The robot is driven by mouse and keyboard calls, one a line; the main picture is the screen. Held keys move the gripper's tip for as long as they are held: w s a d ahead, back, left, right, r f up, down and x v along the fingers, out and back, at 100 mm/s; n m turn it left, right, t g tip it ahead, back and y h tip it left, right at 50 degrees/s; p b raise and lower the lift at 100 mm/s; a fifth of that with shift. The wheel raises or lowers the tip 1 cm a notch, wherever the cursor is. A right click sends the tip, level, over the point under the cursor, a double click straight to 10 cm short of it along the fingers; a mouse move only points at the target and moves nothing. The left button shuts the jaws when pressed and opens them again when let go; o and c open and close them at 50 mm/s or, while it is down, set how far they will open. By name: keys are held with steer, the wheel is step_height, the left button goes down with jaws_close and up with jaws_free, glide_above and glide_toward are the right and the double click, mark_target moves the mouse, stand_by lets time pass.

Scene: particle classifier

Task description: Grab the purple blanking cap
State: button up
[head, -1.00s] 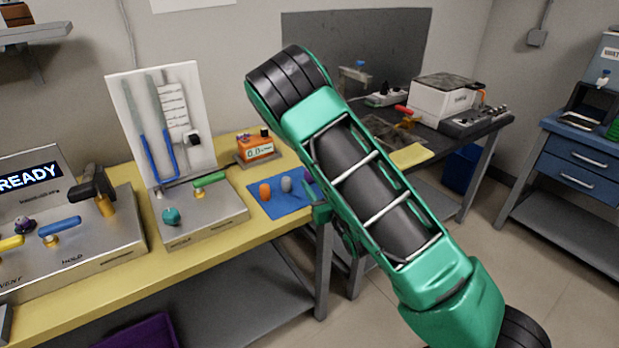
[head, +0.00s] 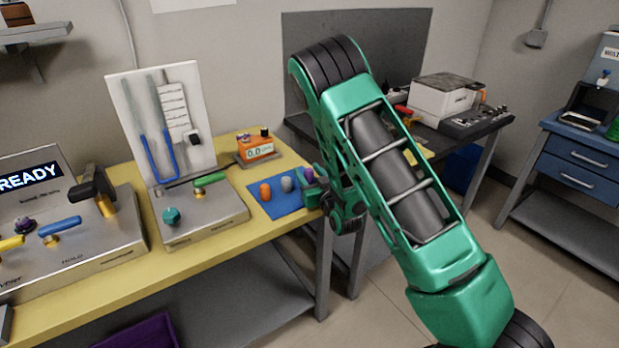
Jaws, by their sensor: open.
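The purple blanking cap (head: 308,174) stands at the right end of a row of caps on the blue mat (head: 281,208), near the right end of the yellow bench. It is partly hidden by my gripper. My gripper (head: 318,180) is at the cap, with its fingers just right of it and around its side. The jaws are open. I cannot tell whether a finger touches the cap. My green arm hides the gripper's far side.
A grey cap (head: 287,184) and an orange cap (head: 265,191) stand left of the purple one. An orange meter (head: 255,148) sits behind the mat. A manometer panel (head: 165,125) stands to the left. A dark bench (head: 470,130) is behind my arm.

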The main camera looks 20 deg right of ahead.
steer(key=shift+c, duration=0.7)
steer(key=c, duration=0.9)
